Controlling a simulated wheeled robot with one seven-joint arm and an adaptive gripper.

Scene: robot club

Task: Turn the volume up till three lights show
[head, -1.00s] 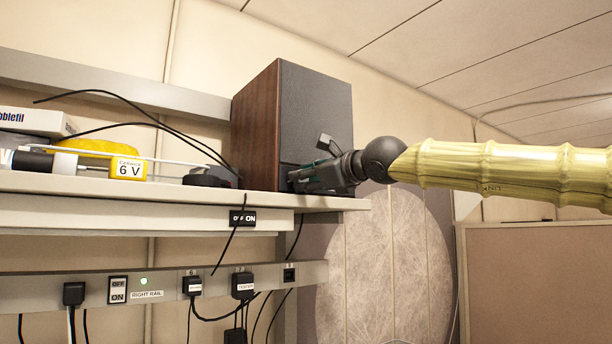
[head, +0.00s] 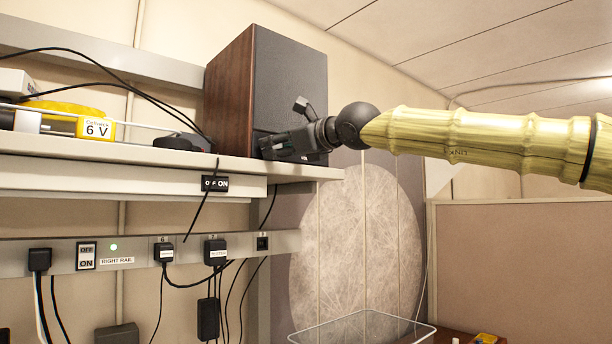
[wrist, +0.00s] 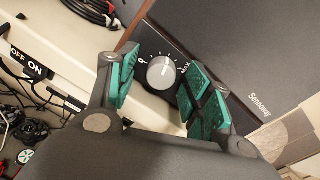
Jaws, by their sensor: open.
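The dark speaker with wood-look sides (head: 290,85) stands at the right end of the shelf. Its round grey volume knob (wrist: 161,73) shows in the wrist view, with tick marks around it and "0" and "MAX" labels. The knob's white pointer line points towards the upper part of the scale. My gripper (head: 268,147) is at the lower front of the speaker. In the wrist view my gripper (wrist: 160,78) is open, with its green-padded fingers on either side of the knob, apparently apart from it. I see no lit volume lights; the fingers may hide them.
The shelf (head: 100,150) carries cables, a black puck-like thing (head: 182,141) and a yellow 6 V box (head: 97,128) left of the speaker. A power rail (head: 140,250) with switches and plugs runs below. A wire-rimmed clear bin (head: 365,325) stands low at the front.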

